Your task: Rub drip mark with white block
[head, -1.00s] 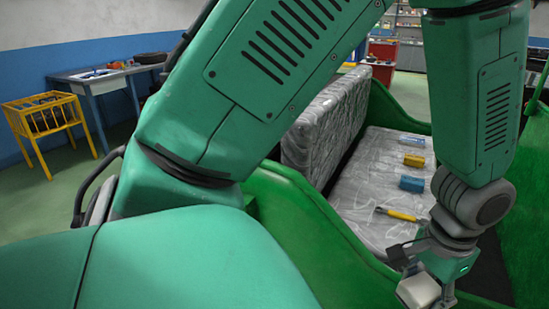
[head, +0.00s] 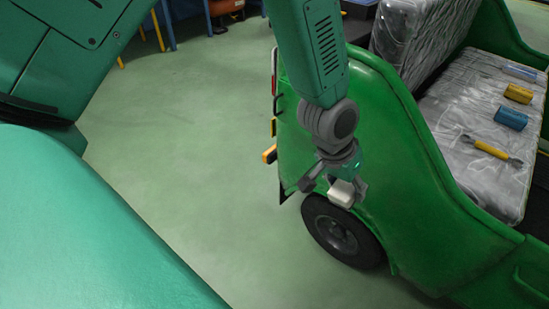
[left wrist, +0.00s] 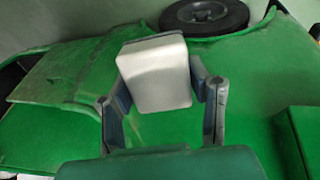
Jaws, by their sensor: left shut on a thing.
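My left gripper (head: 335,186) is shut on the white block (head: 341,193) and holds it beside the green rickshaw body (head: 385,150), above its dark wheel (head: 343,233). In the left wrist view the white block (left wrist: 155,74) sits between the two grey fingers of my left gripper (left wrist: 162,100), with the green panel behind it. I cannot tell whether the block touches the panel. I cannot make out a drip mark for certain in either view. My right gripper is not in view.
A plastic-covered seat (head: 470,140) inside the rickshaw carries a yellow-handled tool (head: 490,150), blue rolls (head: 511,118) and a yellow block (head: 518,93). A yellow-orange piece (head: 269,154) juts from the rickshaw's left edge. The green floor (head: 190,140) to the left is clear.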

